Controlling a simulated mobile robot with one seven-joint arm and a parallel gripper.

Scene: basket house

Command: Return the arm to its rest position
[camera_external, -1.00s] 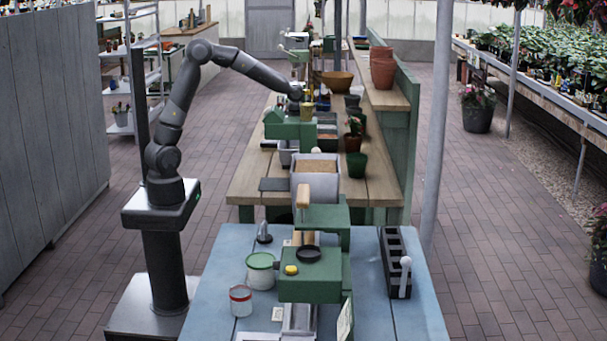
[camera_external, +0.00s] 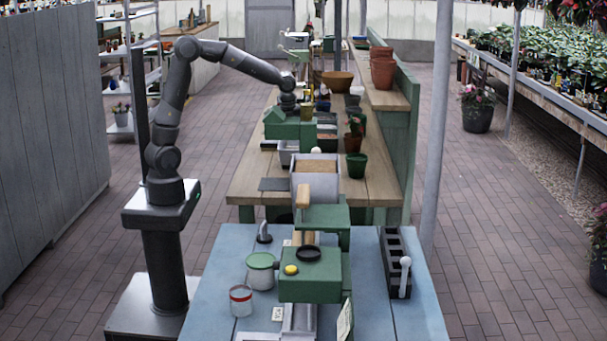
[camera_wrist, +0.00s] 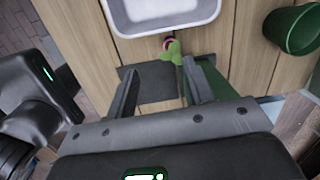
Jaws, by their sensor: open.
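My gripper (camera_external: 289,106) hangs over the wooden bench at the end of my bent arm, just behind the green machine block in the external view. In the wrist view my gripper (camera_wrist: 162,88) has its two dark fingers spread apart. A small green piece with a pink tip (camera_wrist: 173,50) shows beyond and between the fingers. I cannot tell how far below them it is, or whether it touches anything. My arm is raised at the elbow and reaches right from its column.
The wooden bench (camera_external: 245,188) holds a white tray (camera_wrist: 160,12), a dark mat (camera_wrist: 152,80) and a green pot (camera_wrist: 292,30). Green machine parts (camera_external: 290,127) stand close to my gripper. The blue table (camera_external: 215,285) is nearer the camera.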

